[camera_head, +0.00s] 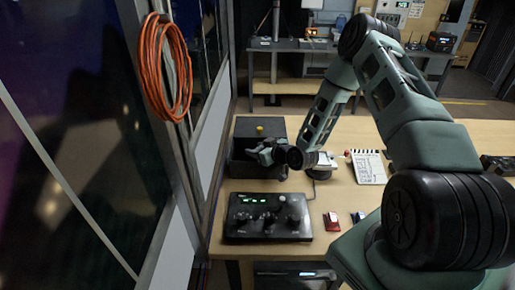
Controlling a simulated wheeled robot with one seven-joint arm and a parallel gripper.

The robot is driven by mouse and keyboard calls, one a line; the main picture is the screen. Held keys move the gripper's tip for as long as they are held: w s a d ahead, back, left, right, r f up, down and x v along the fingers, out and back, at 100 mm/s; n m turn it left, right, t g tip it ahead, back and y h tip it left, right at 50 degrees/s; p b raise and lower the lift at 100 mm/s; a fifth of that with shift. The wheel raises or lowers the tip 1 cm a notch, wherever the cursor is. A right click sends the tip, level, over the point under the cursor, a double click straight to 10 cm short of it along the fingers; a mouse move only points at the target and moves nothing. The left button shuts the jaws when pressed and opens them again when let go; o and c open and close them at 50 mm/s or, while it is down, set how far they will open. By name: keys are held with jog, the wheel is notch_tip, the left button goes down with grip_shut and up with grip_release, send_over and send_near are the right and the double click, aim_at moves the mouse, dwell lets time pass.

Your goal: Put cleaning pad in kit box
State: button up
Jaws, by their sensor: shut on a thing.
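A dark open box (243,130), which I take for the kit box, stands at the far left of the wooden table. My gripper (262,154) reaches in from the right, at the box's front part. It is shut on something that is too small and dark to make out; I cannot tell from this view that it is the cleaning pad. The gripper hides part of the box's inside. A small yellow thing (260,130) shows at the back of the box.
A black control panel (267,216) with green lights sits in front of the box. Orange cable (165,68) hangs on the window frame at left.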

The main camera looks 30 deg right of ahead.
jog(key=shift+f+b, duration=0.45)
jog(key=shift+b, duration=0.05)
jog(key=shift+f, duration=0.15)
jog(key=o, duration=1)
jog(key=shift+s+f, duration=0.1)
jog(key=shift+s, duration=0.05)
jog(key=shift+c, duration=0.2)
